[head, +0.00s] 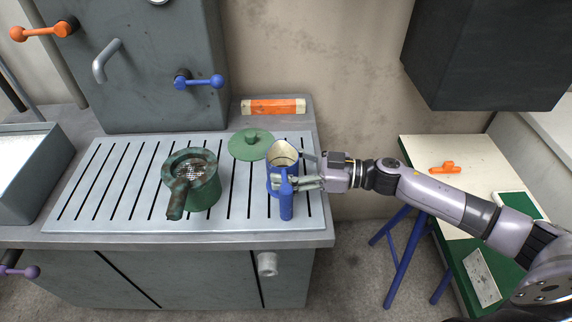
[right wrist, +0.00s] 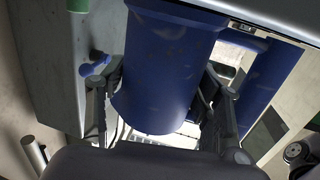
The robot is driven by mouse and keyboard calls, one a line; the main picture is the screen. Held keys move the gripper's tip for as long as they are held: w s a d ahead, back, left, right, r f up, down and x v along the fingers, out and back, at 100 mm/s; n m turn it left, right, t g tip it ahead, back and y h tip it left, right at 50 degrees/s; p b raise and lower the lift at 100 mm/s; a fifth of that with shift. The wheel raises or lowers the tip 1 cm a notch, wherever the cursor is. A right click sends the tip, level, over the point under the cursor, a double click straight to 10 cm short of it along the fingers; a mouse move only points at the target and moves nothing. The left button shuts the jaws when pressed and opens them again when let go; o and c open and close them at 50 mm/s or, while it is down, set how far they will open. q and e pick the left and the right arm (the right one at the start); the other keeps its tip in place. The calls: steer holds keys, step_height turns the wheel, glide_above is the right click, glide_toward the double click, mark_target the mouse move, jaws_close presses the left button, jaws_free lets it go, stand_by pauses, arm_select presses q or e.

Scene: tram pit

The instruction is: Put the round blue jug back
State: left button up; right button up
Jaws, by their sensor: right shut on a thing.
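The round blue jug (head: 273,180) has a pale inside and a blue handle that faces the front. It is upright, or nearly so, over the right end of the slotted metal drain board (head: 130,215). I cannot tell whether its base touches the board. My right gripper (head: 303,180) comes in from the right and is shut on the jug's body. In the right wrist view the jug (right wrist: 165,75) fills the space between the two fingers. My left gripper is not in view.
A green pot with a dark handle (head: 203,192) stands left of the jug. A green round lid (head: 250,144) lies behind it. An orange-and-white box (head: 272,106) lies at the back. A grey cabinet (head: 150,70) with levers rises behind left. A dark box (head: 490,55) hangs above my right arm.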

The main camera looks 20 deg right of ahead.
steer(key=o, duration=1.5)
steer(key=shift+c, duration=0.2)
steer(key=shift+f, duration=0.15)
steer(key=shift+f+b, duration=0.2)
steer(key=shift+b, duration=0.3)
steer(key=v, duration=0.2)
steer(key=b+v, duration=0.1)
steer(key=v, duration=0.1)
steer(key=b+v, duration=0.1)
steer(key=v, duration=0.1)
steer(key=shift+w+d+f, duration=0.3)
steer(key=b+v, duration=0.1)
steer(key=v, duration=1)
steer(key=shift+r, duration=0.35)
steer(key=shift+s, duration=0.15)
